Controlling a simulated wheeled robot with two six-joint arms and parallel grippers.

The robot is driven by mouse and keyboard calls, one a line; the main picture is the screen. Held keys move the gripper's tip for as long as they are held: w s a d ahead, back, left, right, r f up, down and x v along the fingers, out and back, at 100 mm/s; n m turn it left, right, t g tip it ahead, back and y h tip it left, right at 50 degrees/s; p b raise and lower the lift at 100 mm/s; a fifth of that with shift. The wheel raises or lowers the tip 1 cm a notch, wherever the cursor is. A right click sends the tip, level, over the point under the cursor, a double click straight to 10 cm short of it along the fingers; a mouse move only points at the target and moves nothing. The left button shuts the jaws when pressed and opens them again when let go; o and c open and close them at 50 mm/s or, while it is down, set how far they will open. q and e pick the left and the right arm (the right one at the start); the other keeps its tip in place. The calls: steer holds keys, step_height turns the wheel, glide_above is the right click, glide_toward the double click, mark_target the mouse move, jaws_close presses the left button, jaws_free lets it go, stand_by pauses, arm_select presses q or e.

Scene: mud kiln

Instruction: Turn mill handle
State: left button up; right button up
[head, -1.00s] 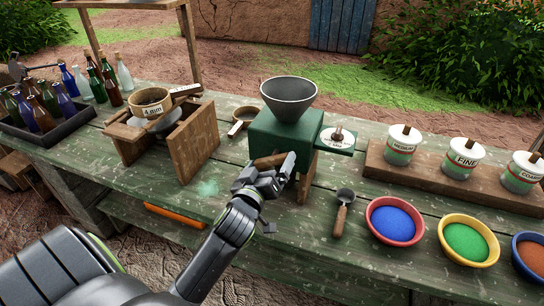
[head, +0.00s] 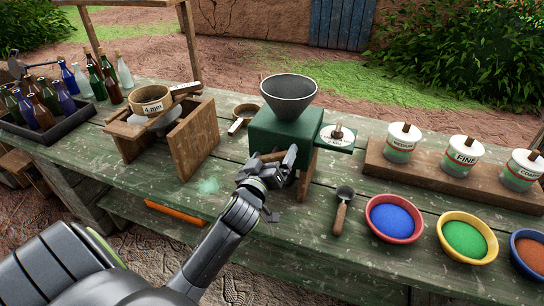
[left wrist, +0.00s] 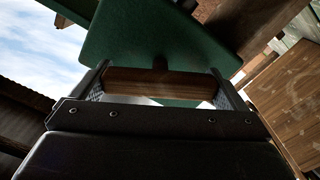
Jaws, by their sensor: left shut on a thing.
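The mill is a green box (head: 278,132) on wooden legs with a dark grey funnel hopper (head: 289,95) on top. Its wooden handle (head: 268,157) sticks out at the front, low on the box. My left gripper (head: 280,165) is at the front of the mill, shut on the handle. In the left wrist view the brown wooden handle (left wrist: 160,82) lies crosswise between the two fingers, with the green mill body (left wrist: 165,35) right behind it. The fingers hide part of the handle in the head view. My right gripper is in neither view.
A scoop (head: 342,210) lies right of the mill, near bowls of blue (head: 393,220), green (head: 466,240) and orange powder. Lidded jars (head: 400,142) stand on a board behind them. A sieve (head: 152,100) on a wooden stand and a crate of bottles are at left.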

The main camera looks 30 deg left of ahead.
arm_select(q)
steer(key=m+p, duration=0.1)
steer(key=m, duration=0.1)
steer(key=shift+r+m, duration=0.1)
steer(key=shift+m, duration=0.3)
steer(key=m+p, duration=0.2)
steer(key=m, duration=0.1)
steer(key=shift+m, duration=0.4)
steer(key=m+p, duration=0.1)
steer(key=m, duration=0.3)
steer(key=shift+d+p, duration=0.1)
steer(key=shift+p, duration=0.2)
steer(key=m+p, duration=0.1)
steer(key=m, duration=0.3)
steer(key=m+p, duration=0.1)
steer(key=m, duration=0.2)
steer(key=shift+m+p, duration=0.3)
steer(key=shift+p, duration=0.05)
steer(key=m+p, duration=0.1)
steer(key=m, duration=0.2)
steer(key=shift+d+m, duration=0.1)
steer(key=shift+m, duration=0.2)
steer(key=m, duration=0.1)
steer(key=m+p, duration=0.1)
steer(key=m, duration=0.1)
steer(key=shift+f+m, duration=0.2)
steer(key=shift+m, duration=0.1)
steer(key=shift+f+m+p, duration=0.1)
steer(key=shift+m+p, duration=0.45)
steer(key=shift+m, duration=1.55)
